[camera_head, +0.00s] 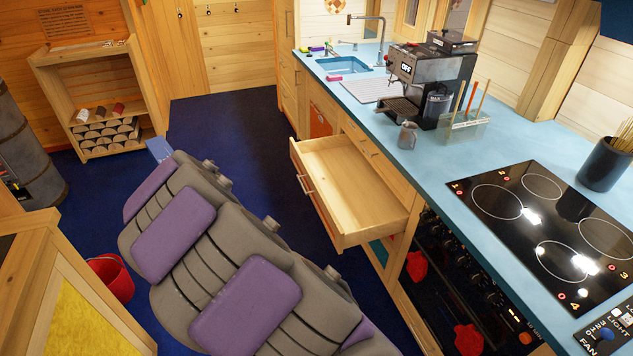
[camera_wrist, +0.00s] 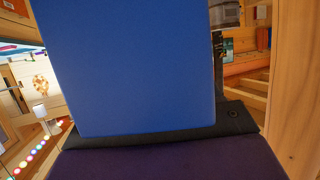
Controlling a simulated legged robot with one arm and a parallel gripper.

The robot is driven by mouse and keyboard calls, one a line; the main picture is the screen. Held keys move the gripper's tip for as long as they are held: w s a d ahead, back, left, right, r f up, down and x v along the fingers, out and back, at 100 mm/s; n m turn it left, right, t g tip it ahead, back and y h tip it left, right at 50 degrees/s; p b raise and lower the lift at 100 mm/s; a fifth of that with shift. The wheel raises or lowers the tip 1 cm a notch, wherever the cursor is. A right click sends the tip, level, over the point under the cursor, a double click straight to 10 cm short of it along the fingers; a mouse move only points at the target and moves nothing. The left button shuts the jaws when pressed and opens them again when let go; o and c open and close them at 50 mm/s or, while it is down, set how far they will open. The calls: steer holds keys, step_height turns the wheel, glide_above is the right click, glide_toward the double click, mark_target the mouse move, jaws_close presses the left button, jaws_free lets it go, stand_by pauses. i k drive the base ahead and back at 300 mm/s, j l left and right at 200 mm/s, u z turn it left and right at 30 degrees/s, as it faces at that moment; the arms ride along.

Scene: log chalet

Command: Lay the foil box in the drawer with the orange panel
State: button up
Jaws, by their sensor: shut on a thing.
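A flat blue thing, likely the foil box (camera_wrist: 130,65), fills the middle of the wrist view. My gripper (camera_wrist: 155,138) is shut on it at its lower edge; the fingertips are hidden. A pale blue piece of it shows past the end of my arm in the head view (camera_head: 159,148), above the floor and left of the counter. An open wooden drawer (camera_head: 350,235) sticks out from the counter, and its inside looks empty. An orange panel (camera_head: 320,121) shows on the counter front just beyond it. The open drawer's outer front is mostly turned away.
A low shelf with logs (camera_head: 108,135) and a red bucket (camera_head: 112,276) stand left. The dark blue floor beyond my arm is clear.

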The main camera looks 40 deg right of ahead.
mark_target(338, 179)
steer(key=i+z, duration=0.3)
steer(key=i, duration=0.25)
steer(key=i+j+z, duration=0.35)
steer(key=i, duration=0.2)
steer(key=i+j, duration=0.15)
steer(key=i, duration=0.6)
steer(key=i+j, duration=0.15)
steer(key=i, duration=1.6)
steer(key=i+j, duration=0.1)
steer(key=i, duration=0.9)
steer(key=i+z, duration=0.1)
steer(key=i, duration=0.9)
steer(key=i+z, duration=0.2)
steer(key=z, duration=3.45)
steer(key=k+l, duration=0.05)
